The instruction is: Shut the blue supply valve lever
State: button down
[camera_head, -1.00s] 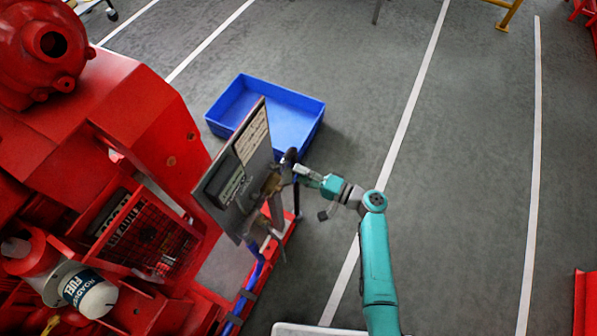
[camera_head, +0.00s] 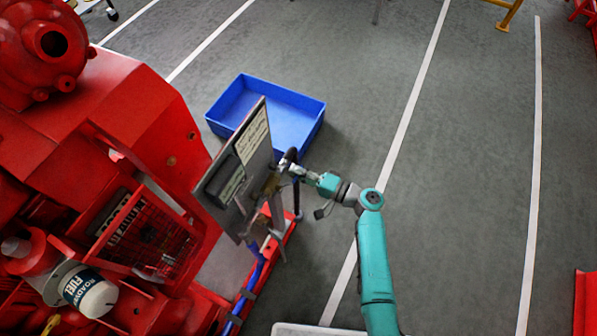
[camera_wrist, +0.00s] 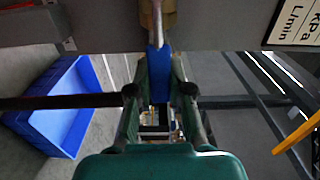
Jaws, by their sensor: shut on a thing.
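In the wrist view the blue supply valve lever (camera_wrist: 158,72) runs down from a brass valve body (camera_wrist: 155,18) on the grey panel. My gripper (camera_wrist: 159,77) is shut on the lever, with one teal finger on each side. The lever's lower end is partly hidden between the fingers. In the head view my gripper (camera_head: 295,171) is at the right side of the upright panel (camera_head: 238,170), by the brass fitting (camera_head: 272,184). The lever itself cannot be made out there.
A blue bin (camera_head: 318,115) sits on the floor behind the panel. The red pumpset (camera_head: 130,110) fills the left side, with a blue hose (camera_head: 254,275) along its frame. A dark rod (camera_wrist: 60,101) crosses the wrist view. The floor to the right is open.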

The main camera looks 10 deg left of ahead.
aim_at(295, 177)
jog(key=r+n, duration=0.1)
jog(key=n, duration=0.2)
jog(key=r+n, duration=0.1)
jog(key=shift+s+a+r, duration=0.1)
jog(key=shift+s+r, duration=0.15)
jog(key=shift+r, duration=0.05)
jog(key=n, duration=0.1)
jog(key=s+r+n, duration=0.1)
jog(key=n, duration=0.1)
jog(key=r+n, duration=0.1)
jog(key=n, duration=0.1)
jog(key=shift+s+a+r, duration=0.1)
jog(key=shift+s+a, duration=0.15)
jog(key=n, duration=0.1)
jog(key=s+r+n, duration=0.1)
jog(key=s+n, duration=0.1)
jog(key=n, duration=0.1)
jog(key=shift+a+r, duration=0.25)
jog(key=shift+a, duration=0.15)
jog(key=shift+s+a+r+n, duration=0.1)
jog(key=shift+s+a+n, duration=0.1)
jog(key=shift+s+n, duration=0.65)
jog(key=shift+s+a+r+n, duration=0.15)
jog(key=shift+s+n, duration=0.15)
jog(key=shift+n, duration=0.95)
jog(key=c, duration=1)
grip_release()
jog(key=shift+c, duration=0.2)
